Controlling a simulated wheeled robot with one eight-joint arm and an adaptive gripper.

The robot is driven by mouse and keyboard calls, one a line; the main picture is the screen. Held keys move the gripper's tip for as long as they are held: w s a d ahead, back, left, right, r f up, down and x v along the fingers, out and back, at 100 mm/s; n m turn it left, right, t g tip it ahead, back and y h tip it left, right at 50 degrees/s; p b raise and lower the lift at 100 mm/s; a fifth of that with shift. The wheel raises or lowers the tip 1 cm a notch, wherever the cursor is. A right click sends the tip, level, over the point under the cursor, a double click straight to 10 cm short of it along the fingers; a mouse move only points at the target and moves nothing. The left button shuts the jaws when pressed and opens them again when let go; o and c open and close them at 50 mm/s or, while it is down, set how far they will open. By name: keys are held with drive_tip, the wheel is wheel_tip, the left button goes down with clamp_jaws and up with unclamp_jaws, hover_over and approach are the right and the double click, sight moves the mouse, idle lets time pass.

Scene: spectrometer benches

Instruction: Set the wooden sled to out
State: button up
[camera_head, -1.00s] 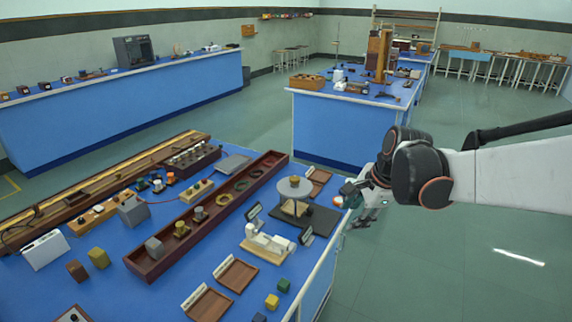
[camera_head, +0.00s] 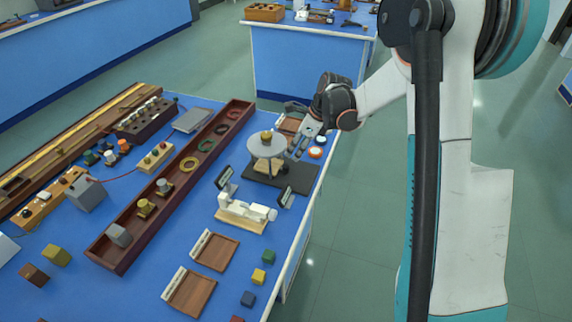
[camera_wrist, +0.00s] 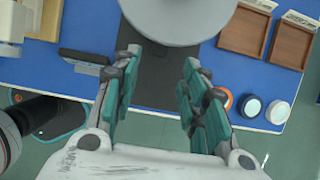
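A pale wooden block (camera_head: 263,166), which may be the wooden sled, sits low under a round grey disc (camera_head: 265,146) on a black base plate (camera_head: 300,176). The disc hides part of it. A small brass-coloured weight (camera_head: 266,135) stands on the disc. My gripper (camera_head: 300,145) is at the right edge of the disc; I cannot tell whether it touches. In the wrist view my gripper (camera_wrist: 155,68) is open, its teal-padded fingers apart with only the black plate visible beyond. The grey disc (camera_wrist: 178,12) lies just ahead of the fingertips. No wooden sled is clear there.
Two small dark plates on stands (camera_head: 286,197) and a white device on a wooden board (camera_head: 245,212) stand in front. Brown trays (camera_head: 215,250) lie nearer. Orange and white round knobs (camera_head: 316,152) sit by the right table edge. A long dark wooden trough (camera_head: 130,245) lies left.

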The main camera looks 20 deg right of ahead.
sight(286, 166)
drive_tip(key=b+x, duration=0.2)
drive_tip(key=x, duration=0.7)
drive_tip(key=shift+f+b, duration=0.25)
drive_tip(key=shift+b, duration=0.1)
